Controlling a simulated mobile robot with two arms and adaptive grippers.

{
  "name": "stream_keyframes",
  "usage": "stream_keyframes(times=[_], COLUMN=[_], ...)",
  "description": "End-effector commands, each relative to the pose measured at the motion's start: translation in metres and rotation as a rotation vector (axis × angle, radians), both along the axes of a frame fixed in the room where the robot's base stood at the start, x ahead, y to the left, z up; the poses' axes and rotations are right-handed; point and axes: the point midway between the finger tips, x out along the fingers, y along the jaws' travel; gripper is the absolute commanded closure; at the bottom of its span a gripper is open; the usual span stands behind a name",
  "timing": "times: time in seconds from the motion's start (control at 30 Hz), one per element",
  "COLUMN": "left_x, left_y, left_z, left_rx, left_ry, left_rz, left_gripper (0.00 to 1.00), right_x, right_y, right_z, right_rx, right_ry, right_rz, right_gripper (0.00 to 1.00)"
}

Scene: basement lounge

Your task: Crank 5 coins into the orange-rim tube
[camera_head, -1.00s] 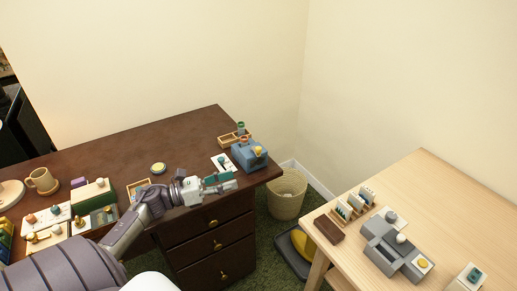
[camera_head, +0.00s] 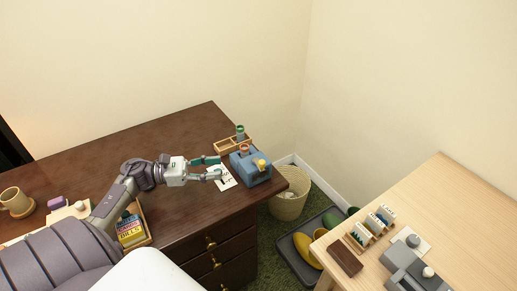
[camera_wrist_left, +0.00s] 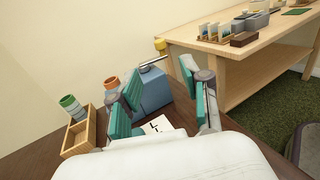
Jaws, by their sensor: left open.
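A blue coin box (camera_head: 251,169) stands near the right end of the dark desk. An orange-rim tube (camera_head: 244,149) rises at its back left, and a yellow knob (camera_head: 260,163) shows at its front. In the left wrist view the knob (camera_wrist_left: 160,46) sits near a metal rod by the box (camera_wrist_left: 155,92), and the orange-rim tube (camera_wrist_left: 111,86) is to the left. My left gripper (camera_head: 219,167) is open and empty, just left of the box, fingers pointing at it. No coins can be made out. My right gripper is out of view.
A green-rim tube (camera_head: 240,132) stands by a wooden tray (camera_head: 226,147) behind the box. A white card (camera_head: 228,181) lies below my gripper. A wicker basket (camera_head: 289,199) stands beyond the desk edge. A pale table (camera_head: 420,190) is at right.

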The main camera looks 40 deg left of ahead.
Motion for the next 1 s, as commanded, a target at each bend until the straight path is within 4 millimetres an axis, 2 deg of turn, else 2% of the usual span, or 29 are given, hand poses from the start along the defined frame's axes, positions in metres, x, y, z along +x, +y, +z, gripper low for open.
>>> stream_keyframes(times=[0.13,0.27,0.7,1.0], left_x=[0.004,0.017,0.077,0.093], left_y=[-0.005,-0.019,-0.084,-0.102], left_z=[0.001,0.003,0.003,0.0], left_rx=[-0.001,-0.003,-0.004,-0.002], left_ry=[0.0,-0.003,-0.002,0.001], left_rz=[-0.001,-0.002,-0.001,-0.001], left_gripper=[0.53,0.53,0.53,0.53], right_x=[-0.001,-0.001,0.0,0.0], right_y=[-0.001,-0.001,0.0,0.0], right_z=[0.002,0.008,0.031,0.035], right_rx=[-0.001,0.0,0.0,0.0], right_ry=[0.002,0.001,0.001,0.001], right_rz=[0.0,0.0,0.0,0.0], right_gripper=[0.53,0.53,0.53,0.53])
